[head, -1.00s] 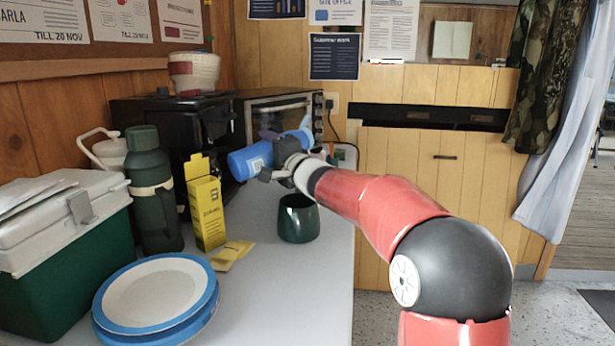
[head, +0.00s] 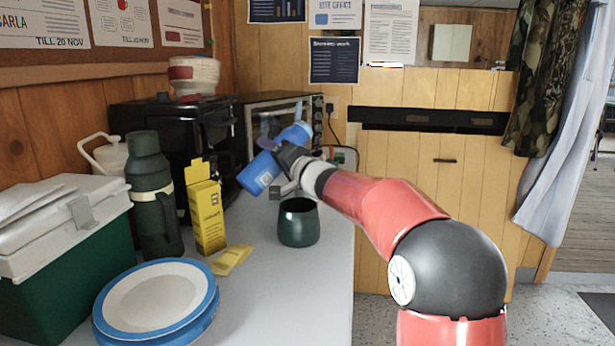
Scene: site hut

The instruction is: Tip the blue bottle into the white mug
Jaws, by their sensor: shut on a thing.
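The blue bottle (head: 262,171) is in my gripper (head: 283,168), which is shut on it. The bottle is tilted, its left end low and its right end high. I cannot tell which end is the mouth, and my gripper hides its middle. A dark green mug (head: 298,226) stands upright on the counter, below and a little right of the bottle's lower end. The inside of the mug is hidden, and no liquid shows. No plainly white mug is in view; a white cup-like vessel with a red band (head: 193,75) sits on the black machine.
A green flask (head: 152,195), a cool box (head: 62,255) and blue-rimmed plates (head: 155,300) fill the left. A black machine and an oven (head: 280,107) stand behind. The front counter (head: 290,300) is clear.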

